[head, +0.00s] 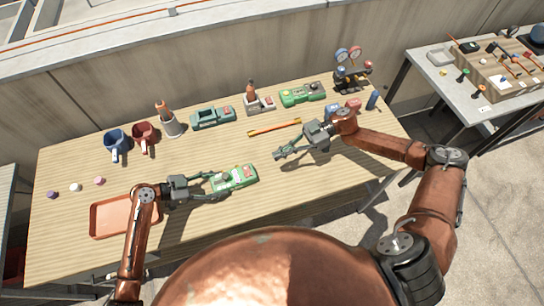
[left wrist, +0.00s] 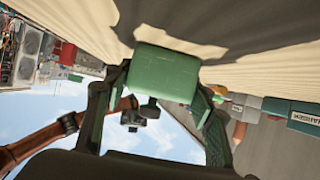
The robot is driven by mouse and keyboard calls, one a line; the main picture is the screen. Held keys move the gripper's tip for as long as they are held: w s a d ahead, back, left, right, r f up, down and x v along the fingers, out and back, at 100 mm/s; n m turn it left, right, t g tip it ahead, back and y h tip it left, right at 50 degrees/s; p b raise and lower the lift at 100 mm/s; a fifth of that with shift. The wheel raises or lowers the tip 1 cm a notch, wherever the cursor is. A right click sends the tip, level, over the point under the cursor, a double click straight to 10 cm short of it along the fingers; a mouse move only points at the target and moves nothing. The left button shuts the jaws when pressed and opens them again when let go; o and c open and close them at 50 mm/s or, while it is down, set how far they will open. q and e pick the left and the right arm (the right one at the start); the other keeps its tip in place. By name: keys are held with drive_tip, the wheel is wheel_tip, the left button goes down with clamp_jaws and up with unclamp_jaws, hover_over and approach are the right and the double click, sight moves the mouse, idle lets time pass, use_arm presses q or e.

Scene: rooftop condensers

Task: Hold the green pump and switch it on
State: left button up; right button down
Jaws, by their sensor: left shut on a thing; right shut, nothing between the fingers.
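The green pump (head: 236,178) is at the front middle of the table in the head view, with small pale and red details on its top. My left gripper (head: 222,180) is shut on its left end. In the left wrist view the green pump (left wrist: 165,73) sits between the two fingers, with a dark knob below it. I cannot tell whether it rests on the table or is slightly raised. My right gripper (head: 278,156) is shut and empty, above the table to the right of the pump and apart from it. The state of the pump's switch is too small to tell.
Along the table's back stand a blue mug (head: 116,142), a red mug (head: 144,135), a teal device (head: 212,116), another green device (head: 302,95) and a gauge stand (head: 350,75). An orange-red bar (head: 274,128) lies mid-table. An orange tray (head: 108,217) is at front left.

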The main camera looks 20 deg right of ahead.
idle(0.3)
use_arm(q)
drive_tip(key=o, duration=1.2)
drive_tip(key=shift+c, duration=0.2)
drive_tip(key=shift+o, duration=0.3)
drive_tip(key=o, duration=0.4)
drive_tip(key=shift+a, duration=0.1)
drive_tip(key=shift+p+v, duration=0.8)
drive_tip(key=shift+v, duration=3.65)
